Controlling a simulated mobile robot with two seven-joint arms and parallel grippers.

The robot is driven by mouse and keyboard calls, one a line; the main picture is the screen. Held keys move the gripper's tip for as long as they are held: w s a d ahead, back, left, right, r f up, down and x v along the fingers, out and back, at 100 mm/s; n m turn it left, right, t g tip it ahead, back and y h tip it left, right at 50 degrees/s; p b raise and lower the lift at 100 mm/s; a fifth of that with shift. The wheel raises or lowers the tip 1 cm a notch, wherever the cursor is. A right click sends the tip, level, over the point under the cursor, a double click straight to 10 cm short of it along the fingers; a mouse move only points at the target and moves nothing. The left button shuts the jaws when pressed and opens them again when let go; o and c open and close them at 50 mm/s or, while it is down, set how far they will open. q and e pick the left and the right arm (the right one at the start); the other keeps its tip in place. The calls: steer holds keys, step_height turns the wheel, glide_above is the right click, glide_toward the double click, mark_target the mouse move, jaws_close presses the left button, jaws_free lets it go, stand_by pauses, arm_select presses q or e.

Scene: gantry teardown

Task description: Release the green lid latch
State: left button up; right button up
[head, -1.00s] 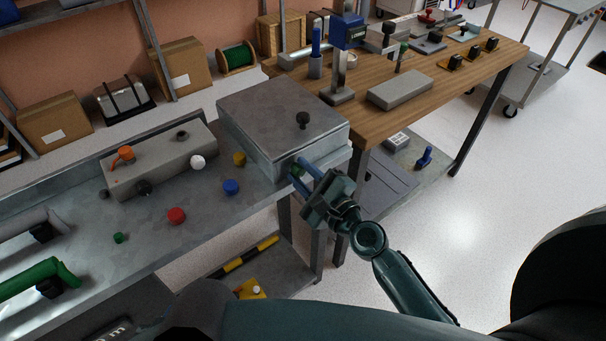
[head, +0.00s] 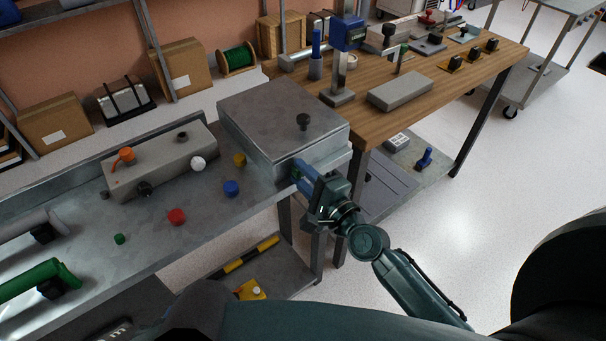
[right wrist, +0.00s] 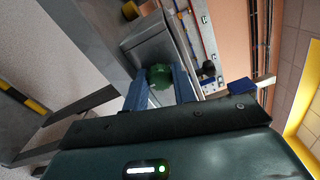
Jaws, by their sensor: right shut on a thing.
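A grey metal box (head: 262,147) with a flat lid (head: 275,112) and a black knob (head: 303,121) stands at the right end of the steel bench. My right gripper (head: 301,176) is at the front face of the box, just below the lid's edge. Its blue fingers are shut on the green lid latch (right wrist: 160,76), which shows between them in the right wrist view. In the head view the fingers hide the latch. The lid lies flat on the box. My left gripper is not in view.
The steel bench (head: 205,230) also holds a grey block (head: 160,165) and several coloured knobs, with a red one (head: 177,216) and a blue one (head: 231,188) nearest. A wooden workbench (head: 440,90) with tools adjoins the box.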

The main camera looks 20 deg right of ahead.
steer(key=o, duration=1)
steer(key=shift+s+f, duration=0.1)
